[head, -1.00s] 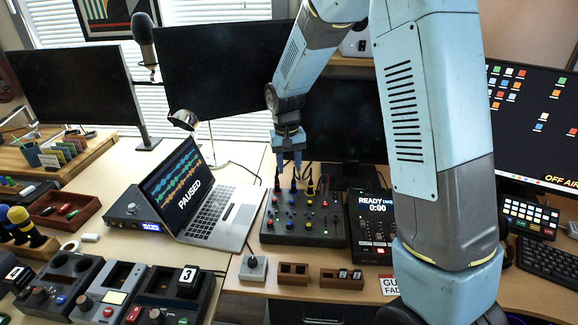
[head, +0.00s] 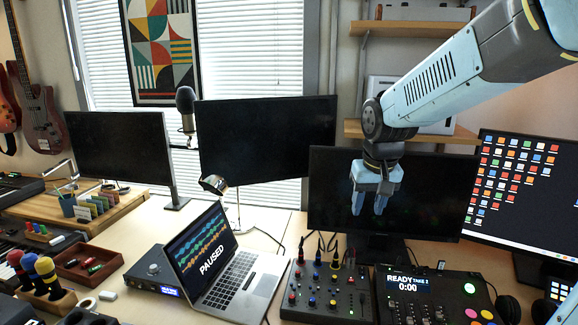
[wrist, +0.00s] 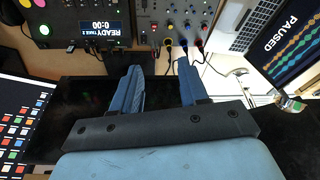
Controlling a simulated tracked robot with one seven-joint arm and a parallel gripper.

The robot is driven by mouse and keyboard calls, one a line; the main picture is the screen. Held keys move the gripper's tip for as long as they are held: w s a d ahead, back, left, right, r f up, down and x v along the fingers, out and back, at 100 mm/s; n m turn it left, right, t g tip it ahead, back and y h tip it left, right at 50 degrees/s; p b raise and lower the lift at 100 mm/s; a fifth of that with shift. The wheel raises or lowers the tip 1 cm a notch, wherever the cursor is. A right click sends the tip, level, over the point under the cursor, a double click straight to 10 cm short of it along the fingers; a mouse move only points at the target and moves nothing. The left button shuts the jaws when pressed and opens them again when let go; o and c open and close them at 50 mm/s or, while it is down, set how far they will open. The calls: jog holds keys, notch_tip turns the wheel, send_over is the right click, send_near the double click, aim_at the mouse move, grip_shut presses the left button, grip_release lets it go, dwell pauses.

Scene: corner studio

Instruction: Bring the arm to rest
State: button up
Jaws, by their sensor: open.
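My gripper (head: 370,203) is open and empty, its two blue fingers apart and pointing down. In the head view it hangs in the air in front of a dark monitor (head: 330,218), above and behind the mixer (head: 326,288). My arm comes in from the upper right. The wrist view shows both fingers (wrist: 160,92) spread with nothing between them, and the mixer (wrist: 176,20) with plugged cables beyond them.
A laptop (head: 225,265) reading PAUSED stands left of the mixer. A recorder panel (head: 440,298) reading READY is to its right. A microphone (head: 187,110), a lamp (head: 214,184) and a right-hand monitor (head: 525,190) stand around. A shelf (head: 410,29) is on the wall.

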jog(key=s+d+r+t, duration=0.1)
jog(key=s+d+r, duration=0.1)
jog(key=s, duration=0.6)
jog(key=s+d+r+t, duration=0.1)
jog(key=s+d+r, duration=0.2)
jog(key=s, duration=0.5)
jog(key=shift+d+m+t, duration=0.3)
jog(key=shift+d+t, duration=0.05)
jog(key=shift+t, duration=0.05)
jog(key=shift+o, duration=0.2)
jog(key=shift+s+r, duration=0.1)
jog(key=shift+s, duration=0.05)
dwell(0.6)
